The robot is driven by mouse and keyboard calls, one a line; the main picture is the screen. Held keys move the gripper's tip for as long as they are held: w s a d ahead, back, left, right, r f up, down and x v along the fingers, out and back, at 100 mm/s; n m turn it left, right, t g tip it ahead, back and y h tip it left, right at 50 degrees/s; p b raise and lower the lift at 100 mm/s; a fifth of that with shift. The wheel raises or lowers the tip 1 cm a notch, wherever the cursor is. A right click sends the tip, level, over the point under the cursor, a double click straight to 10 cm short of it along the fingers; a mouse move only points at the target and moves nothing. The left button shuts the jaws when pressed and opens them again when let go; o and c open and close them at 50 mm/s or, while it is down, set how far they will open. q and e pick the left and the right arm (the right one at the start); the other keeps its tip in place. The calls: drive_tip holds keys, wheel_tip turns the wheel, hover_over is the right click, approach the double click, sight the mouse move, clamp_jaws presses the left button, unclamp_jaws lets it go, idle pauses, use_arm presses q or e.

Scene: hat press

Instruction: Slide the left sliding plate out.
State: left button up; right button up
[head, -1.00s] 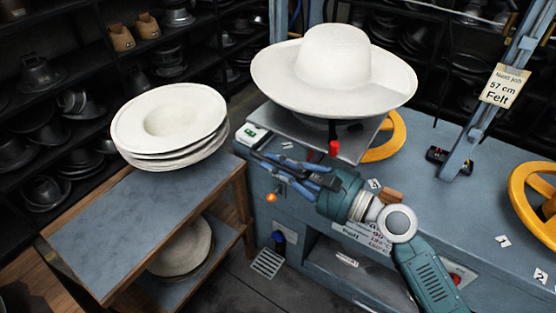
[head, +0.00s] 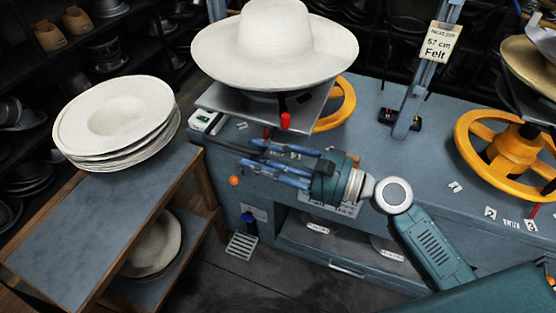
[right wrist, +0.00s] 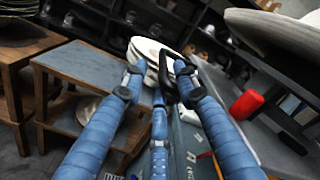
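The left sliding plate (head: 318,108) is a flat grey plate on the blue bench. It sits under a wide-brimmed white felt hat (head: 275,48), which hides much of it. A red knob (head: 285,121) shows at its front edge and also in the right wrist view (right wrist: 245,104). My right gripper (head: 250,158) is in front of and below the plate, its blue fingers pointing left. In the right wrist view its fingers (right wrist: 160,85) are spread, with a black loop-shaped part (right wrist: 165,75) near the tips; I cannot tell whether they touch it. My left gripper is not in view.
A stack of white hat bodies (head: 115,122) stands on a side table (head: 95,215) at left, with another on its lower shelf (head: 152,245).

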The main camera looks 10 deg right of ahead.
drive_tip(key=v, duration=0.5)
drive_tip(key=shift+f, duration=0.1)
idle(0.3)
